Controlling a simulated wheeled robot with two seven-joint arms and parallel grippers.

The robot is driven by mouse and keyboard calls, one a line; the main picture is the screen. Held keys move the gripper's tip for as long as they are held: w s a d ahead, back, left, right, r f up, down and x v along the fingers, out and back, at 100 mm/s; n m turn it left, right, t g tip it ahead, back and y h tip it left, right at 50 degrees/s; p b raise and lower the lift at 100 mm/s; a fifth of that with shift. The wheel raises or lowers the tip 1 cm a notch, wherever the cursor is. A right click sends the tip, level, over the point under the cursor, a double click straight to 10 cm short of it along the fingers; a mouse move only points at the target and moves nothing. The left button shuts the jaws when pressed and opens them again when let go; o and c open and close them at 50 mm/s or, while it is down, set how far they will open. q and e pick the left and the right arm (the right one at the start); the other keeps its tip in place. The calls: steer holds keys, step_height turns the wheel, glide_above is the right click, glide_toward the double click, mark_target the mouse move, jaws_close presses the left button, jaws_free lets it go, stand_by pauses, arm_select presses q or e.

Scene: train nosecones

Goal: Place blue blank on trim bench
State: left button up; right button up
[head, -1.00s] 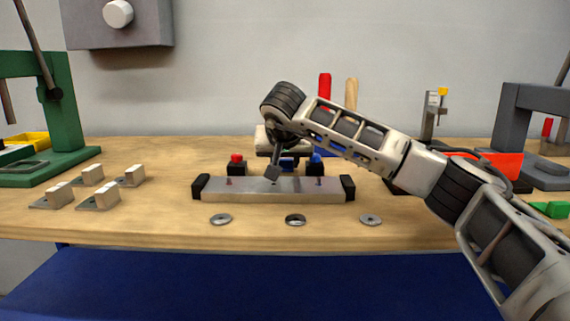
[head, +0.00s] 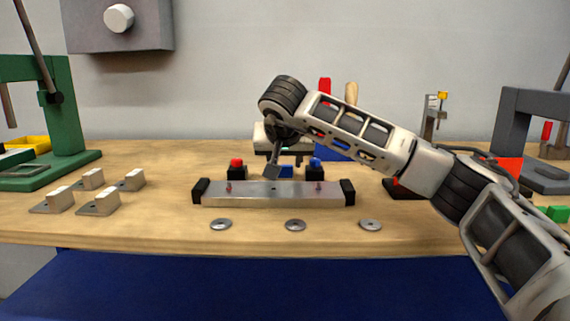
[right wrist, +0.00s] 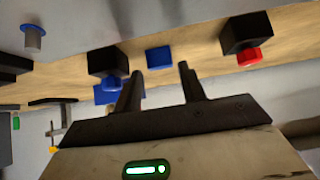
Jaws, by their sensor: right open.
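The blue blank (head: 286,171) is a small flat blue piece on the wooden bench, between two black button blocks; it also shows in the right wrist view (right wrist: 160,57). My right gripper (head: 283,161) is open and empty, above and near the blank; its two dark fingers (right wrist: 160,85) stand apart with nothing between them. The blank is partly hidden in the head view by the metal bar and gripper. I cannot tell which part is named the trim bench. My left gripper is not in view.
A metal bar with black ends (head: 275,194) lies before the red-button block (head: 237,168) and blue-button block (head: 316,168). Several washers (head: 295,225) lie at the front. Several metal brackets (head: 103,202) and a green press (head: 62,110) stand left. A grey press (head: 510,120) stands right.

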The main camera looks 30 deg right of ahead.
steer(key=p+v, duration=0.1)
steer(key=v, duration=0.7)
steer(key=shift+r, duration=0.15)
steer(key=shift+s+a+r, duration=0.2)
steer(key=shift+s+r, duration=0.1)
